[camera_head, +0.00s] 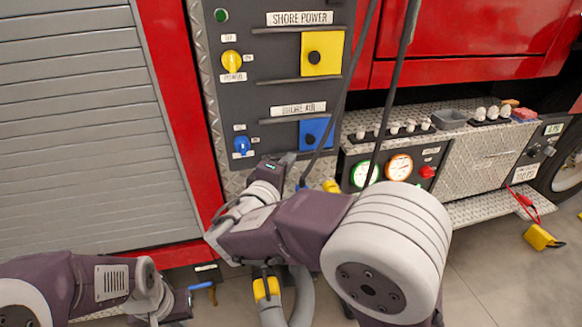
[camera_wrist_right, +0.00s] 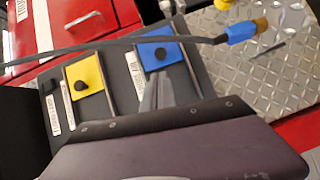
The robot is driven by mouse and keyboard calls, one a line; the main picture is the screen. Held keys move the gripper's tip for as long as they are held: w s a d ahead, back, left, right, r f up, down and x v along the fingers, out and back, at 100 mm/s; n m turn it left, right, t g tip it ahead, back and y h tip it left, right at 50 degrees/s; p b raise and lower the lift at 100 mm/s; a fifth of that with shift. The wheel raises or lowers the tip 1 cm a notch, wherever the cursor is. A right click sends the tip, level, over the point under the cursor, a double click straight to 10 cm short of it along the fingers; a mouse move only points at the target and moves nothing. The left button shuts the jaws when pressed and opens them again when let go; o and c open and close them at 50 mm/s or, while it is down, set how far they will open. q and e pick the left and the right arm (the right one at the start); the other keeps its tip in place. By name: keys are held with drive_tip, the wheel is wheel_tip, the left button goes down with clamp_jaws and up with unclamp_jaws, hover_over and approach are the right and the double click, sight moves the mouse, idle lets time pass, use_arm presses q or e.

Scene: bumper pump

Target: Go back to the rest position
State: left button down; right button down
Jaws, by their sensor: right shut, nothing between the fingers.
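My right gripper (camera_head: 288,162) is raised in front of the dark panel (camera_head: 272,85), just below the shore-air blue square (camera_head: 316,131). In the right wrist view its grey fingers (camera_wrist_right: 155,93) are together and empty, in front of the panel near the blue square (camera_wrist_right: 158,52). Whether they touch it I cannot tell. My left gripper (camera_head: 178,303) is low at the bottom left, below the roll-up shutter. Its fingers are too unclear to tell open from shut.
A black cable with a blue, brass-tipped plug (camera_wrist_right: 242,31) crosses near the panel. A yellow square (camera_head: 322,53) sits above the blue one. Gauges (camera_head: 399,167) and a diamond-plate step (camera_head: 490,208) lie to the right. A yellow box (camera_head: 540,237) is on the floor.

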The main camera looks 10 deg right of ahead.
drive_tip(key=d+m+g+h, duration=0.3)
drive_tip(key=d, duration=0.8)
drive_tip(key=s+d+f+m+g, duration=0.4)
drive_tip(key=s+d+f+g, duration=0.3)
drive_tip(key=s+d+f, duration=0.25)
drive_tip(key=s+a+f+m+g+y, duration=0.2)
drive_tip(key=s+f+g+y, duration=0.25)
drive_tip(key=s+f, duration=0.55)
drive_tip(key=s+a+f+m+t+y, duration=0.1)
drive_tip(key=a+f+y, duration=0.25)
drive_tip(key=a, duration=0.25)
drive_tip(key=a+f+m+y, duration=0.1)
drive_tip(key=a+f+y, duration=0.25)
drive_tip(key=a, duration=0.25)
wheel_tip(320, 180, up, 17)
drive_tip(key=p, duration=1.6)
drive_tip(key=shift+w+r+n+t+y, duration=0.15)
drive_tip(key=shift+w+n+t+y, duration=0.2)
drive_tip(key=shift+w+y, duration=0.1)
